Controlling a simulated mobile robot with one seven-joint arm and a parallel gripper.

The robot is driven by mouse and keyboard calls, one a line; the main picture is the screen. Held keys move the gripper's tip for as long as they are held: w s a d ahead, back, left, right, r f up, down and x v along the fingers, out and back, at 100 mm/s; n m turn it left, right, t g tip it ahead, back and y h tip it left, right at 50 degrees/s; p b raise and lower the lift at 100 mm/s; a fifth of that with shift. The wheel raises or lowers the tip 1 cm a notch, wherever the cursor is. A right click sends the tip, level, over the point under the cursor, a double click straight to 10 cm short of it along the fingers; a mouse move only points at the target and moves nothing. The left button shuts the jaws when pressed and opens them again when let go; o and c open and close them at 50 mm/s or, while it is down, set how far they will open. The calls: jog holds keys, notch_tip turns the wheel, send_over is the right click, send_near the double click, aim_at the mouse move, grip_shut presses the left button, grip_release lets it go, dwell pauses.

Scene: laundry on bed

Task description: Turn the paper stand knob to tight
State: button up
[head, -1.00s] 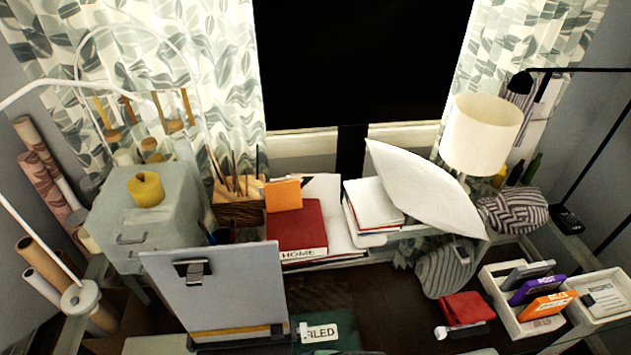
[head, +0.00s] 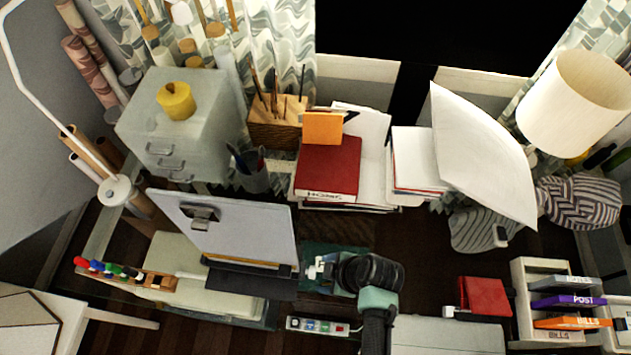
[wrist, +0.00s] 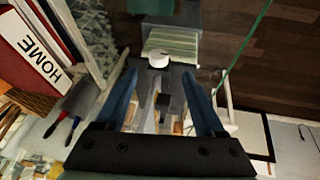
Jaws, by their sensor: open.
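The paper stand (head: 235,228) is a tilted pale board with a clip at its top and a dark ledge at its foot, standing on the desk in the head view. In the wrist view its white round knob (wrist: 157,58) shows ahead, between and just beyond my fingertips. My gripper (wrist: 159,76) is open, with its two blue fingers spread and nothing held. In the head view my arm reaches in from the front and the hand is at the stand's right side. There it partly hides the knob area, and I cannot tell whether a finger touches the knob.
Behind stand a pen cup (head: 252,178), a red HOME book (head: 330,168) and a grey drawer cabinet (head: 182,125). A marker rack (head: 130,274) lies left of the stand. A red wallet (head: 484,297) and a letter tray (head: 525,280) are to the right.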

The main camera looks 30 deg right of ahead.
aim_at(311, 272)
jog(key=shift+x, duration=3.7)
jog(key=shift+c, duration=0.3)
jog(key=shift+w, duration=0.1)
grip_shut()
